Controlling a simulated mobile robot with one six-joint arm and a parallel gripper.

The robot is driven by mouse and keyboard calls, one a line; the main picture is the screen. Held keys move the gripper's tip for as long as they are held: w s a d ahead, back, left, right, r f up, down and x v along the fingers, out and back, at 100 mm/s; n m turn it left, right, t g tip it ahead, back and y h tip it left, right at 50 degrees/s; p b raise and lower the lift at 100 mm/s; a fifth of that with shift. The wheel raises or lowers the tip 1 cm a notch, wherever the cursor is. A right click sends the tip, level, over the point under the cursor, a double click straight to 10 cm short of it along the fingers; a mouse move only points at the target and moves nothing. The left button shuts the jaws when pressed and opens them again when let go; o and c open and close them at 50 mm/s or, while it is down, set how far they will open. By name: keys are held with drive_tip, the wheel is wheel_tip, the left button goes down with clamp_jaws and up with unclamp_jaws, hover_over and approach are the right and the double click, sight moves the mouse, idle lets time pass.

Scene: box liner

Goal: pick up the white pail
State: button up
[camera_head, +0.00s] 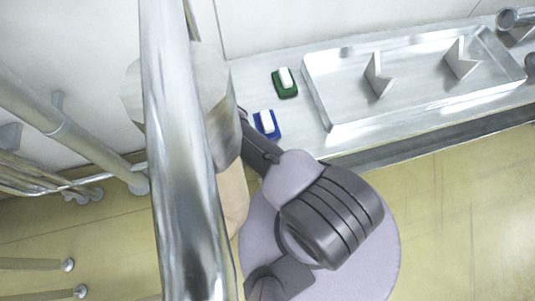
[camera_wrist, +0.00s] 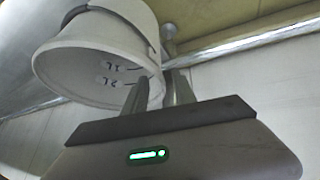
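The white pail (camera_wrist: 85,55) fills the upper left of the wrist view, tilted in the picture, with its rim toward the camera and volume marks 1L and 2L on the wall. My gripper (camera_wrist: 160,79) is at the pail's right edge. One finger overlaps the pail and the other is just right of its edge. The fingers are apart, but I cannot tell whether they press on the wall. In the head view, my arm reaches up-left to a pale grey faceted shape behind a chrome tube. My gripper is hidden there, and I cannot tell whether that shape is the pail.
A metal tray (camera_head: 345,116) with upright angled pieces is on the counter at right. A green-and-white block (camera_head: 285,83) and a blue-and-white block (camera_head: 267,124) lie left of it. A large chrome tube (camera_head: 182,170) crosses the head view. Metal rails (camera_head: 60,125) stand at left.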

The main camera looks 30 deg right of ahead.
drive_tip(key=b+x, duration=0.1)
drive_tip(key=x, duration=0.2)
drive_tip(key=shift+f, duration=0.25)
drive_tip(key=shift+r, duration=0.2)
drive_tip(key=shift+c, duration=0.2)
clamp_jaws()
idle(0.6)
